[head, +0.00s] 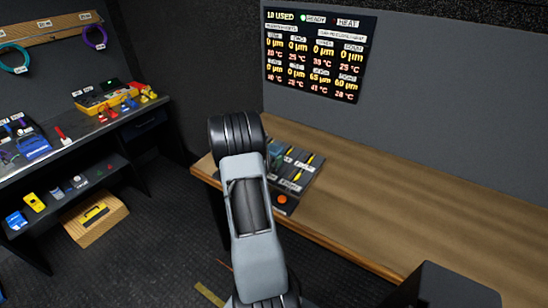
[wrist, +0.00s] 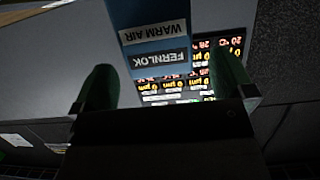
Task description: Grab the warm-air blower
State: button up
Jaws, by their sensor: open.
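The warm-air blower (wrist: 145,14) shows in the wrist view as a blue body with labels reading WARM AIR and FERNLOK, upside down in the picture. It lies at the top centre, in line with the gap between the fingers. My gripper (wrist: 163,78) is open, with one green-padded finger on each side of that gap. I see no finger touching the blower. How deep it is between the fingers is hard to tell. In the head view my own arm hides the gripper and most of what is behind it.
A wooden bench (head: 410,210) runs along the right wall, with a tool tray (head: 300,165) and an orange button (head: 282,199) beside my arm. A display panel (head: 318,55) hangs above. A dark shelf unit (head: 85,150) with small items stands at left. Dark floor lies between.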

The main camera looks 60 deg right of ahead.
jog(key=p+x, duration=0.1)
jog(key=x, duration=0.3)
jog(key=shift+d+f, duration=0.25)
jog(key=shift+d, duration=0.1)
jog(key=c, duration=1.3)
jog(key=shift+c, duration=0.2)
jog(key=shift+r, duration=0.15)
